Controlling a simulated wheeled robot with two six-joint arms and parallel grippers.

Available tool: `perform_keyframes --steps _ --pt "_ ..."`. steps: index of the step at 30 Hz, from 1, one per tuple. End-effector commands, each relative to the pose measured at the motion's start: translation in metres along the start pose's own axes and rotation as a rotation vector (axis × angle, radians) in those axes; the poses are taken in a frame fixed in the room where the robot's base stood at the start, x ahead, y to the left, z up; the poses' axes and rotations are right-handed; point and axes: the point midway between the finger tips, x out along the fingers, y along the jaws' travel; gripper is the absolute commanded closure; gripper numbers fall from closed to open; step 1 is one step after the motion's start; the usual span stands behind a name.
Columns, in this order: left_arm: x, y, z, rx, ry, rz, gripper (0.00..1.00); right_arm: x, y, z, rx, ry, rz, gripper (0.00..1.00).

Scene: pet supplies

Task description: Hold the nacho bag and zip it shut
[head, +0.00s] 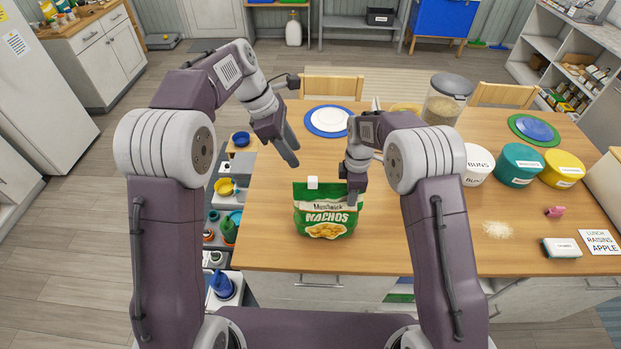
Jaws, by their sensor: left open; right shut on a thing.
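The green nacho bag (326,222) stands upright on the wooden table near its front edge. A small white block, which looks like the zip slider (312,182), sits at the bag's top edge, left of its middle. My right gripper (352,192) is shut on the top right corner of the bag. My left gripper (289,157) is open and empty, above the table, up and to the left of the slider and apart from the bag. The zip line itself is too small to make out.
A blue-rimmed plate (327,121) lies behind the bag. A jar (444,101), a white tub (477,165), a teal tub (518,166) and a yellow tub (562,169) stand to the right. The table left of the bag is clear.

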Motion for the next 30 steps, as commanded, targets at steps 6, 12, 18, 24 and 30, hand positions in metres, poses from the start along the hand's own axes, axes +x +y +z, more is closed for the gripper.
perform_keyframes --steps 6,12,18,24,30 --pt "0.024 -0.001 0.0 0.002 0.001 -0.004 0.56 0.007 -0.005 0.0 0.0 -0.002 -0.018 1.0" --pt "0.074 -0.001 -0.001 0.002 0.001 -0.004 0.56 0.007 -0.005 0.0 0.0 -0.002 -0.018 1.0" --pt "0.11 -0.001 -0.001 0.002 0.001 -0.002 0.56 0.007 -0.005 0.0 0.0 -0.002 -0.018 1.0" --pt "0.121 0.0 -0.001 0.003 0.001 0.002 0.56 0.007 -0.005 0.0 -0.001 -0.002 -0.018 1.0" --pt "0.121 0.0 -0.001 0.003 0.001 0.003 0.56 0.007 -0.005 0.0 -0.001 -0.002 -0.018 1.0"
